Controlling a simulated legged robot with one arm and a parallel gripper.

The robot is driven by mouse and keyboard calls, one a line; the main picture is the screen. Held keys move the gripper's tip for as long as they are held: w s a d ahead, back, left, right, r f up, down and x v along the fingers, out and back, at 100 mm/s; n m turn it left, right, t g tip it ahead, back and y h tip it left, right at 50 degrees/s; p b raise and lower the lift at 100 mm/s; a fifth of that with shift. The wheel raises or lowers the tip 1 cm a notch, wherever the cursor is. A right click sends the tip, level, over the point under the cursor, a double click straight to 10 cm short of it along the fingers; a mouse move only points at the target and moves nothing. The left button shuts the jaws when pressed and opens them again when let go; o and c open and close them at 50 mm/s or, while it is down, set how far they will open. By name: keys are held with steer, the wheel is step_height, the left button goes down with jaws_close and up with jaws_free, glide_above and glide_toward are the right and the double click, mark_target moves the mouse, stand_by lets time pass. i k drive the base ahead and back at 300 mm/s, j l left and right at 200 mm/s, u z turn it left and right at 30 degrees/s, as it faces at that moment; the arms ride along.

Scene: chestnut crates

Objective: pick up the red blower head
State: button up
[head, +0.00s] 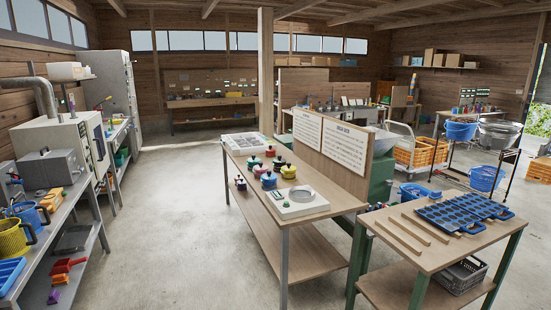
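Several small, rounded coloured pieces with dark tops stand in a cluster on the middle wooden table (240,152). A red one (270,151) at the back of the cluster looks like the red blower head, though it is too small to be sure. Another reddish piece (259,169) sits partly behind a blue one (268,180). Teal ones (255,161) and a yellow one (288,171) stand close by. A further reddish piece (240,183) shows at the table's left edge. My gripper is not in view.
A white scale-like device (296,207) lies at the table's near end. Upright sign boards (330,145) line its right side. A side table (440,255) with blue trays (465,212) stands at the right. A cluttered bench (50,215) runs along the left. The concrete floor (165,220) between is clear.

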mark_target(270, 153)
steer(key=i+j+u, duration=0.45)
steer(key=i+u, duration=0.5)
steer(key=i, duration=0.15)
steer(key=i+j, duration=0.15)
steer(key=i, duration=0.75)
steer(key=i+j+u, duration=0.1)
steer(key=i, duration=0.85)
steer(key=i+z, duration=0.15)
steer(key=i, duration=0.75)
steer(key=i+z, duration=0.2)
steer(key=i, duration=0.7)
steer(key=i+z, duration=0.25)
steer(key=i, duration=0.2)
steer(key=i+j+z, duration=0.2)
steer(key=i, duration=0.2)
steer(key=i+j+z, duration=0.25)
steer(key=i, duration=0.2)
steer(key=i+z, duration=0.15)
steer(key=z, duration=0.35)
steer(key=i+z, duration=0.2)
steer(key=z, duration=0.25)
steer(key=i+j+z, duration=0.15)
steer(key=z, duration=0.35)
steer(key=i+j+z, duration=0.15)
steer(key=z, duration=0.35)
steer(key=i+j+z, duration=0.15)
steer(key=z, duration=0.25)
steer(key=i+j+z, duration=0.2)
steer(key=z, duration=0.2)
